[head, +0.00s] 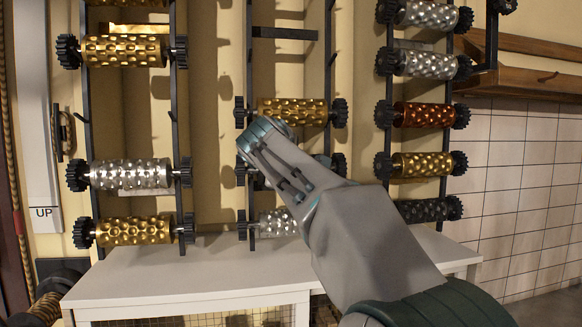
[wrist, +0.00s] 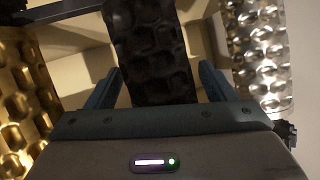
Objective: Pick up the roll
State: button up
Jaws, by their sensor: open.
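In the wrist view a dark, dimpled roll (wrist: 152,55) lies between the two fingers of my gripper (wrist: 160,78). The fingers are open, one on each side of it, and I cannot tell whether either touches it. In the head view my gripper (head: 262,142) is at the middle rack, just below a gold roll (head: 300,112) and above a silver roll (head: 278,223). There my arm hides the body of the dark roll; only dark gear ends show beside the gripper.
In the wrist view a gold roll (wrist: 22,95) is close on the left and a silver roll (wrist: 262,50) on the right. Racks with more rolls stand either side, including a copper roll (head: 424,115). A white cabinet top (head: 190,272) lies below.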

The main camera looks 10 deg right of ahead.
jog(key=shift+c, duration=0.4)
grip_shut()
jog(key=shift+s+r, duration=0.4)
jog(key=shift+r, duration=0.2)
jog(key=s+r+b, duration=0.2)
jog(key=s+r, duration=0.5)
jog(key=s, duration=0.6)
jog(key=shift+s+b, duration=0.15)
jog(key=shift+b, duration=0.15)
